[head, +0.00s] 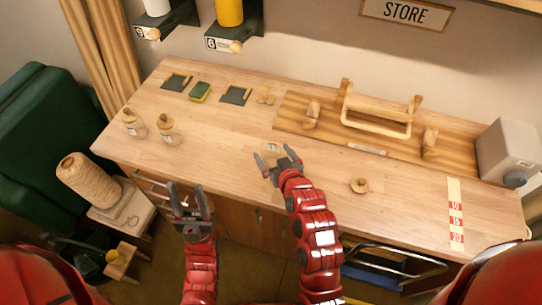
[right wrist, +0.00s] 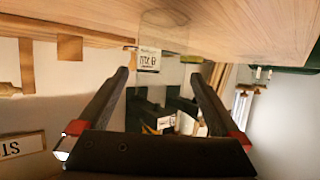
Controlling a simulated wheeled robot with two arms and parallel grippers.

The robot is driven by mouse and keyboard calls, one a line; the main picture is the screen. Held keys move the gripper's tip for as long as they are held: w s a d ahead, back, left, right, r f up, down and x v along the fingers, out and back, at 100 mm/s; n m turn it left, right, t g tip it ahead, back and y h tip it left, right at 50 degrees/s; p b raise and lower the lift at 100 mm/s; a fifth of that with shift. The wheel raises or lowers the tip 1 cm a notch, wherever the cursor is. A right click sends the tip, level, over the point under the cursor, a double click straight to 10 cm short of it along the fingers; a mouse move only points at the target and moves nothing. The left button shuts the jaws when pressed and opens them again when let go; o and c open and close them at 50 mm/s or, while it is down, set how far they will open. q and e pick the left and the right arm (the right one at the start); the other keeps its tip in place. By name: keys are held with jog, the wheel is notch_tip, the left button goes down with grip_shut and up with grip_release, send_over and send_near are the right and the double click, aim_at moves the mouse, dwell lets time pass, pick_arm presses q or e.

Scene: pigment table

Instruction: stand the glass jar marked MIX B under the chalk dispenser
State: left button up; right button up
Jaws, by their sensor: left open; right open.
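The glass jar marked MIX B (head: 273,147) is clear and stands on the bench just beyond my right gripper (head: 278,160). In the right wrist view its label (right wrist: 148,60) shows ahead, between the open fingertips (right wrist: 162,75). The right gripper is open and not closed on it. My left gripper (head: 190,203) is open and empty, in front of the bench edge. A white dispenser (head: 157,7) and a yellow dispenser (head: 229,12) hang on the wall at the top left; their label words are too small to read. Dark square pads (head: 177,82) (head: 235,95) lie on the bench below.
Two corked jars (head: 133,122) (head: 167,131) stand at the bench's left. A wooden rack (head: 375,125) is at the back, a round lid with a knob (head: 360,186) nearer. A grey box (head: 508,150) stands far right.

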aim_at(268, 148)
jog(key=shift+w+a+f+p, duration=0.1)
jog(key=shift+w+f+p, duration=0.1)
jog(key=shift+w+p, duration=0.2)
jog(key=p+x, duration=0.2)
jog(key=x, duration=0.1)
jog(key=shift+w+a+f, duration=0.15)
jog(key=shift+w+f, duration=0.05)
jog(key=shift+f, duration=0.15)
jog(key=shift+w+a+f, duration=0.1)
jog(key=shift+w+f, duration=0.15)
jog(key=shift+w, duration=0.05)
grip_shut()
jog(key=shift+r, duration=0.1)
